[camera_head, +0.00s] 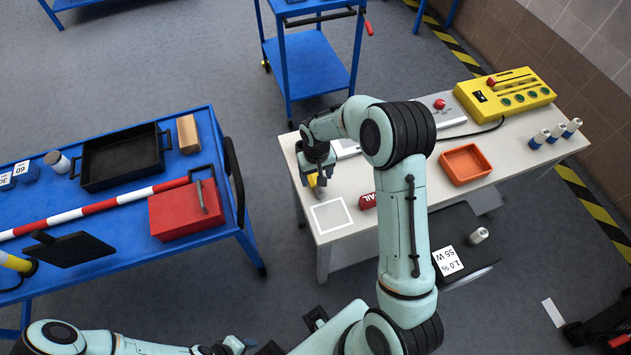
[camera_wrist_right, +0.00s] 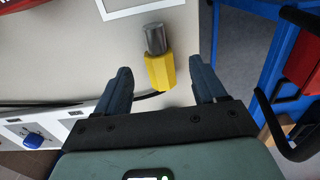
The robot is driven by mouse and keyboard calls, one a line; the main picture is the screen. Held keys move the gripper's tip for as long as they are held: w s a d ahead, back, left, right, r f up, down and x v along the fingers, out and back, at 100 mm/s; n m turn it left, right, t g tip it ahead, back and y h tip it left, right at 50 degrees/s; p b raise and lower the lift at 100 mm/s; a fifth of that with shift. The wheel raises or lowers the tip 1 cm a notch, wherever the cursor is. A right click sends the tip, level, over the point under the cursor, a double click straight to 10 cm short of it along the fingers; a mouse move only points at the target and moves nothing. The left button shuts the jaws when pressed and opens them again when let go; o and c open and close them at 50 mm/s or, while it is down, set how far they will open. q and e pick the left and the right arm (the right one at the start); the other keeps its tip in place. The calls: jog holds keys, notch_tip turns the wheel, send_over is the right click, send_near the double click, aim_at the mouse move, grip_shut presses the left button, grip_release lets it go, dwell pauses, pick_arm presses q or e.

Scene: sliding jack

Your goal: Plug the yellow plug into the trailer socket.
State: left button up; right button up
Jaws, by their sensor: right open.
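The yellow plug (camera_wrist_right: 160,72) has a grey round end and a black cable and lies on the pale worktable (camera_head: 300,172). In the head view the plug (camera_head: 312,181) is mostly covered by my right gripper (camera_head: 318,186). In the right wrist view my right gripper (camera_wrist_right: 161,68) is open, with its dark blue fingers apart on either side of the plug and not closed on it. My left gripper (camera_head: 236,345) is low at the bottom edge, its jaws unclear. I cannot pick out the trailer socket with certainty; my right arm hides part of the table.
A white outlined square (camera_head: 331,215), a red tag (camera_head: 368,201), an orange tray (camera_head: 465,164) and a yellow control box (camera_head: 505,92) are on the worktable. A white panel (camera_head: 438,110) has a red button. A blue cart (camera_head: 120,190) stands left, across a floor gap.

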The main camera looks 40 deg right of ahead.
notch_tip(320, 180, down, 5)
jog(key=shift+w+d+r, duration=0.1)
jog(key=shift+r, duration=0.1)
jog(key=shift+c, duration=0.3)
jog(key=shift+r, duration=0.15)
jog(key=c, duration=1.2)
